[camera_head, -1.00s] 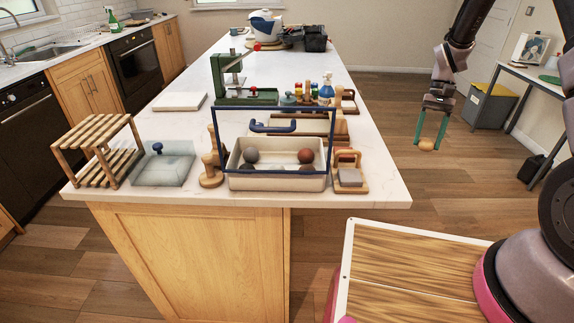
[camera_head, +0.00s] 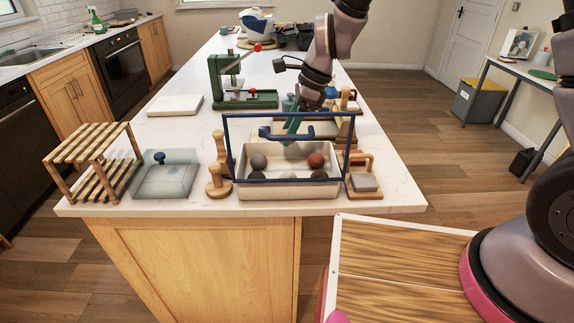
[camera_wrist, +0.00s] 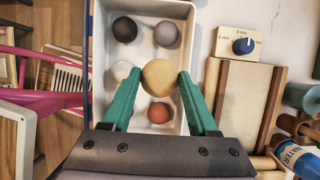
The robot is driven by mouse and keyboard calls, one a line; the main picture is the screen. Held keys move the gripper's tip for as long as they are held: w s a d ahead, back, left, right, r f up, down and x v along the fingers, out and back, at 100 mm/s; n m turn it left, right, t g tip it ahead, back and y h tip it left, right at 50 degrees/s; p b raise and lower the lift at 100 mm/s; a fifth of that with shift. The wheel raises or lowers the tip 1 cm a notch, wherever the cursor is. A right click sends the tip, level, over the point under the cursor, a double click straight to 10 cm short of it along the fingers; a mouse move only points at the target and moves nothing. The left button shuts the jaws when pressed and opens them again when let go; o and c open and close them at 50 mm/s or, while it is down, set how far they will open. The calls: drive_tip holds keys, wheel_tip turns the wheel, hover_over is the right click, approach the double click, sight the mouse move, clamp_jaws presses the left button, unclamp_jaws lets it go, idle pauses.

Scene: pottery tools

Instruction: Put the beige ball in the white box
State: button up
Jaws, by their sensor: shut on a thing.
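The beige ball (camera_wrist: 160,77) is held between the green fingertips of my gripper (camera_wrist: 158,82) in the wrist view. The white box (camera_head: 290,194) stands at the near edge of the counter and holds several other balls: dark, grey, white and reddish. In the wrist view the box (camera_wrist: 146,52) lies beneath the gripper, with the held ball seen over its inside. In the head view my gripper (camera_head: 291,135) is above the rear part of the box, behind the blue frame. I cannot clearly make out the beige ball there.
A blue frame with a handle (camera_head: 287,132) rises upright at the box. Wooden tools (camera_head: 217,178) stand to its left, and a wooden-handled block (camera_head: 363,182) sits to its right. A green press (camera_head: 243,98) is behind. A knob board (camera_wrist: 240,43) lies beside the box.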

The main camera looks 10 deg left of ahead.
wheel_tip(320, 180, down, 8)
drive_tip(key=shift+r, duration=0.1)
idle(0.4)
drive_tip(key=o, duration=1.1)
drive_tip(key=shift+f, duration=0.2)
drive_tip(key=shift+r, duration=0.1)
